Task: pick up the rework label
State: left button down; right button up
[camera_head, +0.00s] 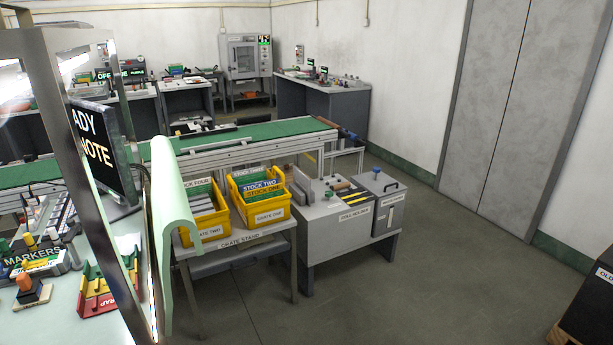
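No label with the word rework can be read in this view. On the pale green bench top at the lower left lies a holder (98,306) with red, yellow and green strips. Neither of my grippers shows in the view.
A metal post (95,190) and a dark screen (103,150) stand by the bench. A markers block (32,264) sits at far left. Yellow crates (262,214) stand on the crate stand (246,240), beside a grey cabinet (335,240). Open floor lies to the right.

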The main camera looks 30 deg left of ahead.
aim_at(26, 264)
jog(key=i+l, duration=0.1)
jog(key=i, duration=0.8)
jog(key=i+u, duration=0.2)
jog(key=u, duration=0.3)
jog(key=i+l+u, duration=0.1)
jog(key=u, duration=0.4)
jog(key=i+l+u, duration=0.15)
jog(key=u, duration=0.35)
jog(key=i+u, duration=0.15)
jog(key=u, duration=0.3)
jog(key=i+l+u, duration=0.1)
jog(key=u, duration=0.3)
jog(key=i+l+u, duration=0.15)
jog(key=u, duration=0.3)
jog(key=l+u, duration=0.25)
jog(key=u, duration=0.15)
jog(key=i+l+u, duration=0.15)
jog(key=u, duration=0.3)
jog(key=l+u, duration=0.25)
jog(key=u, duration=0.2)
jog(key=l+u, duration=0.8)
jog(key=k+l+u, duration=0.1)
jog(key=l+u, duration=0.3)
jog(key=k, duration=0.45)
